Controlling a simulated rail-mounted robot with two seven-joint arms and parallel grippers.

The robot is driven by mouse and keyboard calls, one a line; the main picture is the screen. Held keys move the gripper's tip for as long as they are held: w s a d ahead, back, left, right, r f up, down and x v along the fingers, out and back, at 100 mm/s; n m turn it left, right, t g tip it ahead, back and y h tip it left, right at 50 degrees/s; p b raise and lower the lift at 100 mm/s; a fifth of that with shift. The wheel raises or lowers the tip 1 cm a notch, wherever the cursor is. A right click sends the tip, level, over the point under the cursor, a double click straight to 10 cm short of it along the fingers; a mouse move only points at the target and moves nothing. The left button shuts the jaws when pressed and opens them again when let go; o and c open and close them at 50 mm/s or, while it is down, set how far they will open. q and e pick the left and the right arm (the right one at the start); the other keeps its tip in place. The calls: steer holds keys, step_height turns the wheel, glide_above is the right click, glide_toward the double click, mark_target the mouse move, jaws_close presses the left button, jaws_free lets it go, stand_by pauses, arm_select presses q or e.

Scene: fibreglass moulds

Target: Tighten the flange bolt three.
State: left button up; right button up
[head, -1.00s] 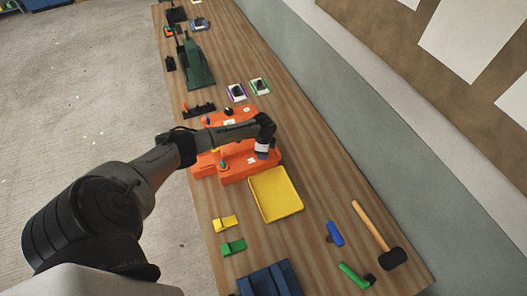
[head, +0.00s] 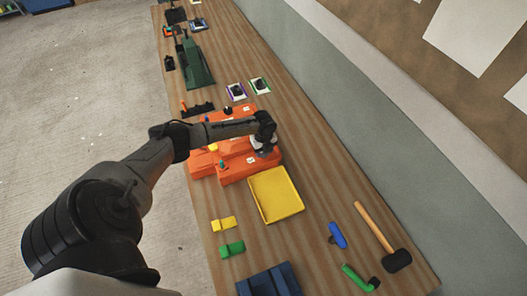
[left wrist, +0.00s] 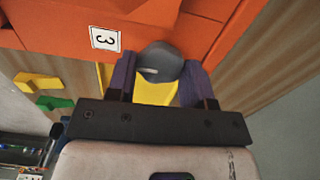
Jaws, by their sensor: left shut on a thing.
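The orange mould (head: 235,169) lies on the bench in the head view, with my left arm reaching across it. My left gripper (head: 264,152) points down at the mould's right end. In the left wrist view the orange mould (left wrist: 200,32) carries a white label with a 3 (left wrist: 105,38). Beside the label is a dark grey round bolt head (left wrist: 160,60). The two fingers of my left gripper (left wrist: 159,74) stand on either side of the bolt head and are shut on it. My right gripper is not in view.
A yellow tray (head: 291,209) lies close in front of the mould. A yellow block (head: 223,224), a green block (head: 231,249), a blue piece (head: 338,235) and a mallet (head: 396,261) lie nearer. A dark green tool (head: 197,66) stands beyond.

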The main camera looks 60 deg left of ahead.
arm_select(q)
steer(key=m+b, duration=0.1)
steer(key=m, duration=0.2)
steer(key=shift+m, duration=0.4)
steer(key=m+b, duration=0.2)
steer(key=m, duration=0.2)
steer(key=shift+w+m, duration=0.1)
steer(key=shift+m, duration=0.2)
steer(key=m+b, duration=0.2)
steer(key=m, duration=0.4)
steer(key=shift+r+m, duration=0.1)
steer(key=shift+m, duration=1)
steer(key=o, duration=0.9)
